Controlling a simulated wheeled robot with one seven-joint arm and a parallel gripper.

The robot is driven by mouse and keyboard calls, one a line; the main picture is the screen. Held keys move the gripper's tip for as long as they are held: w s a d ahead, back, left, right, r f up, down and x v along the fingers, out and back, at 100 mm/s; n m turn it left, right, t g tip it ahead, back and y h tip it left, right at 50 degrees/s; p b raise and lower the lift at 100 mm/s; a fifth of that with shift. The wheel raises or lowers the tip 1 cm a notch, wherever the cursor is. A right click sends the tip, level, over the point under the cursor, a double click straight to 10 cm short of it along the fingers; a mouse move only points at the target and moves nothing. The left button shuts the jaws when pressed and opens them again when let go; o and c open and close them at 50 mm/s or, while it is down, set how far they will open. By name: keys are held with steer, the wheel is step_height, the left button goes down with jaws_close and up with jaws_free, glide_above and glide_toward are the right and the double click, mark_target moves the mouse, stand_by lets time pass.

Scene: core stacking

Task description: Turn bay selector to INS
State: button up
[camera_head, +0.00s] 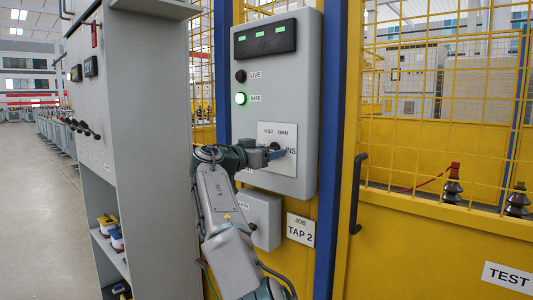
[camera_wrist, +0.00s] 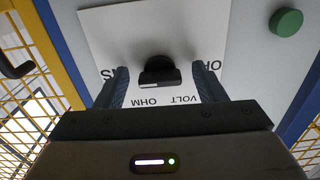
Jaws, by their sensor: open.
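The bay selector is a black knob (camera_wrist: 160,67) on a white label plate (camera_head: 275,130) on the grey control box. In the wrist view the plate is upside down, with VOLT and OHM below the knob and INS, partly hidden, at the left. My gripper (camera_wrist: 161,78) is open, one finger on each side of the knob, with visible gaps between knob and fingers. A pale mark shows on the knob's near edge; I cannot tell its exact setting. In the head view my gripper (camera_head: 275,152) is at the plate and largely hides the knob.
The control box (camera_head: 300,70) has a lit green SAFE lamp (camera_head: 240,98) and a dark LIVE lamp (camera_head: 240,76). A smaller grey box (camera_head: 262,215) and a JOB TAP 2 sign (camera_head: 300,229) are below. A yellow mesh gate with a dark handle (camera_head: 357,190) stands at right.

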steer(key=shift+s+a, duration=0.1)
steer(key=b+v, duration=0.3)
steer(key=v, duration=1)
steer(key=shift+s+a, duration=0.2)
